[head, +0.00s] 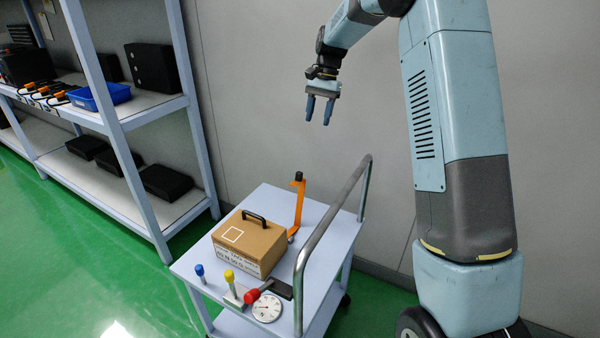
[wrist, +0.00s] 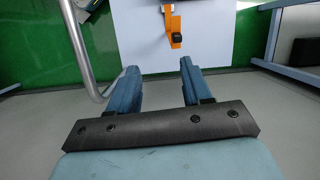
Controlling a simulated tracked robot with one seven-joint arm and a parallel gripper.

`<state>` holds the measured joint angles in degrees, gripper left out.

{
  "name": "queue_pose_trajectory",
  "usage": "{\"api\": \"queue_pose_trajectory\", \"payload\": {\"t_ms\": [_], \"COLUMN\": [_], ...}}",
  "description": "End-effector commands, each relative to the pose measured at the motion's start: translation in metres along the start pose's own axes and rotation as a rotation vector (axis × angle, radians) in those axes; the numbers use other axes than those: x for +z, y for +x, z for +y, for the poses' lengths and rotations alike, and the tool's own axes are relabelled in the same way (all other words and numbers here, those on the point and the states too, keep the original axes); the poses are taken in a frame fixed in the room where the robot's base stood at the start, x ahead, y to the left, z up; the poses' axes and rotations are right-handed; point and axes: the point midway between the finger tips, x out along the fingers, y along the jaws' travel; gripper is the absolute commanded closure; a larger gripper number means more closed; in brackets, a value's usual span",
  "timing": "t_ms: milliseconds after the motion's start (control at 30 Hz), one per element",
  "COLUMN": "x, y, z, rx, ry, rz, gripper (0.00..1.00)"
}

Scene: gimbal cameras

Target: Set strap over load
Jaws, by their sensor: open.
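The load is a tan box (head: 249,243) with a dark handle on top and a white square outline, standing on the cart. The orange strap (head: 299,203) stands upright behind the box at the cart's far side, with a black piece at its top end. In the wrist view the strap (wrist: 174,26) shows beyond my fingertips, with its black end toward me. My gripper (head: 319,122) is open and empty, pointing down, above and apart from the strap. Its two blue fingers also show in the wrist view (wrist: 160,72).
The cart (head: 207,262) has a grey metal handrail (head: 327,230) on its right side. Blue, yellow and red knobs (head: 229,276) and a round dial (head: 267,308) sit at its front. A shelf rack (head: 128,125) with black cases and a blue bin (head: 100,97) stands left.

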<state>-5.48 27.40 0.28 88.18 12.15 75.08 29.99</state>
Motion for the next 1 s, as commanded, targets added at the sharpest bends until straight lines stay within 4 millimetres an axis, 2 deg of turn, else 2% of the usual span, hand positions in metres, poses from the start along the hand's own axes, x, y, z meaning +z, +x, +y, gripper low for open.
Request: {"api": "queue_pose_trajectory", "payload": {"t_ms": [33,200,400,667,1000], "x": [-0.012,-0.038,-0.053,-0.053,-0.045], "y": [0.015,0.049,0.072,0.092,0.15], "z": [-0.009,-0.03,-0.041,-0.043,-0.041], "rx": [0.009,0.027,0.04,0.043,0.043], "ry": [0.016,0.063,0.093,0.099,0.098], "rz": [-0.024,-0.084,-0.119,-0.128,-0.128], "gripper": [0.51,0.51,0.51,0.51,0.51]}}
